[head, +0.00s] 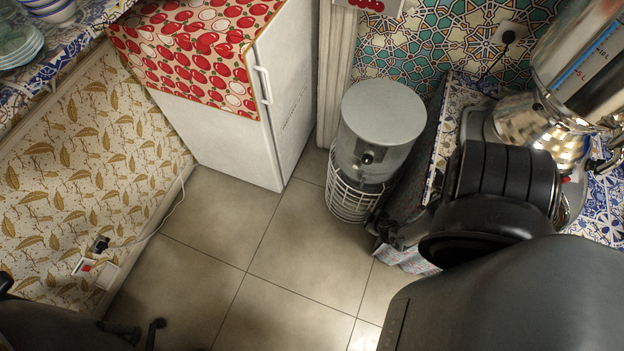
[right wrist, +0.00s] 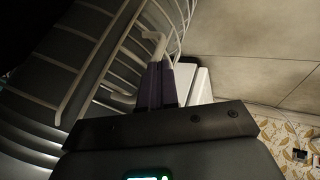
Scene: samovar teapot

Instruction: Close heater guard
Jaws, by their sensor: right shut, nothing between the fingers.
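The heater (head: 382,112) is a grey cylinder with a round top, standing on the tiled floor. A white wire guard (head: 350,200) surrounds its lower part; its right side is partly hidden. In the right wrist view, the guard's pale wires (right wrist: 115,50) fill the upper left and centre. My right gripper (right wrist: 155,68) is shut and empty, its fingertips close to a bent white piece of the guard; contact is unclear. In the head view, my right arm hides most of that gripper. My left gripper (head: 140,328) is at the bottom left, fingers apart, far from the heater.
A white fridge (head: 285,105) with a red-patterned cloth (head: 195,50) stands left of the heater. A tiled counter with a shiny samovar (head: 545,120) is at the right. A socket with a cable (head: 100,244) is on the left wall. The middle floor (head: 250,265) is clear.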

